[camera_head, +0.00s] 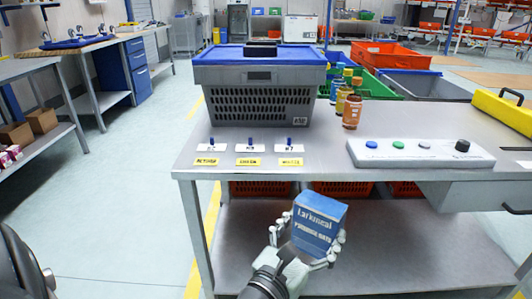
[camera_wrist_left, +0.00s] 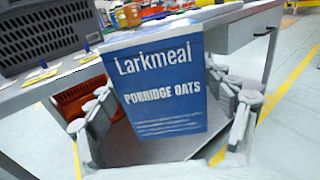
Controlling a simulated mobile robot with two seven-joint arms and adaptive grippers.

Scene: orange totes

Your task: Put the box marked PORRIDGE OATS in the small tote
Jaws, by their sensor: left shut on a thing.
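The blue PORRIDGE OATS box (camera_head: 319,222) with white Larkmeal lettering is in my left gripper (camera_head: 308,238), in front of the table's front edge in the head view. The box shows face-on in the left wrist view (camera_wrist_left: 160,92), slightly tilted, with gripper fingers on both sides. My left gripper is shut on it. Orange totes (camera_head: 343,188) stand partly hidden under the tabletop. A larger orange tote (camera_head: 391,54) is behind the table at the back right. I cannot tell which is the small tote. My right gripper is not in view.
On the grey table (camera_head: 330,153) stand a grey crate (camera_head: 260,103) with a blue lid, several bottles (camera_head: 352,111), a button panel (camera_head: 420,152) and a yellow case (camera_head: 504,110). Yellow labels (camera_head: 248,161) lie along the front. The lower shelf's (camera_head: 400,245) front is bare.

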